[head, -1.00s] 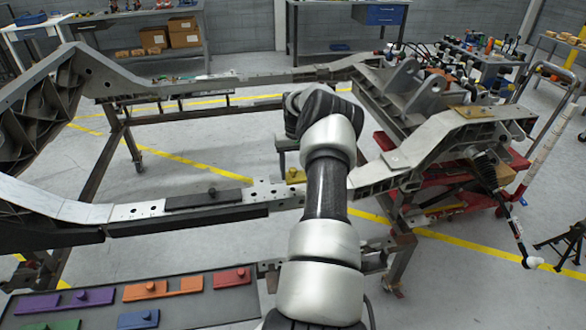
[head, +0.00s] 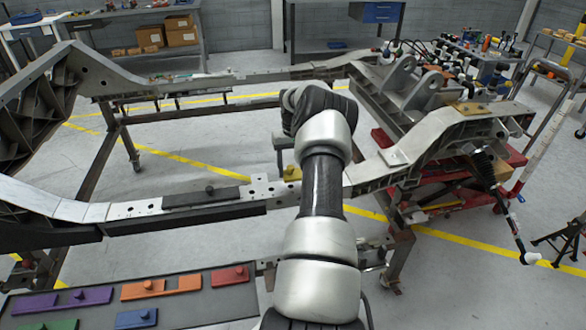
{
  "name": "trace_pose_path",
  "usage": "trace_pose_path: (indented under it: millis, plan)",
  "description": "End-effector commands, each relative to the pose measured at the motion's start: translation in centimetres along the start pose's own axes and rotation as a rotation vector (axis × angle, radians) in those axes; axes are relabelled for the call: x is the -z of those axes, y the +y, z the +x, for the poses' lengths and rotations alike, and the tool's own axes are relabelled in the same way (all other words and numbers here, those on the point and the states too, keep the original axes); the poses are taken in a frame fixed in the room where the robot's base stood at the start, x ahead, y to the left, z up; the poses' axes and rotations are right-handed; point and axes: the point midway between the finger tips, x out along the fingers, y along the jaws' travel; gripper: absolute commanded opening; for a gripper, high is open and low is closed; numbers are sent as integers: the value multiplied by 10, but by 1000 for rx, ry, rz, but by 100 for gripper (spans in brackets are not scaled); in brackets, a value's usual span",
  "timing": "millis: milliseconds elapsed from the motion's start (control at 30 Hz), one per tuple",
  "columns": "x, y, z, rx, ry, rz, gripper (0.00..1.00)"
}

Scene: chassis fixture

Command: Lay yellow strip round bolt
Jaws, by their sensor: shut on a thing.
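A yellow strip (head: 292,173) shows as a small patch just left of my forearm, over or at the near chassis rail (head: 130,209). The rest of it is behind my arm. My gripper (head: 284,150) is mostly hidden by my wrist; only a grey part shows, right above the yellow patch. It is shut on the yellow strip. I cannot tell whether the strip touches the rail. No bolt can be made out near it; my arm covers that stretch of rail.
A black strip with a knob (head: 207,195) lies on the near rail, left of my gripper. A dark tray (head: 200,309) at the lower left holds several coloured strips with knobs. A red lift cart (head: 470,190) stands at the right, under the raised rail end.

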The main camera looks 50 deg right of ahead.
Motion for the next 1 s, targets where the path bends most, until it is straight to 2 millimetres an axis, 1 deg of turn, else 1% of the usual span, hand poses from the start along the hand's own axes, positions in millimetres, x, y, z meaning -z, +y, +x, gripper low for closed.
trace_pose_path:
  millis: [567,1000]
  plan:
    - [0,0,0,0,1,0,31]
    - [0,0,13,-1,1,0,31]
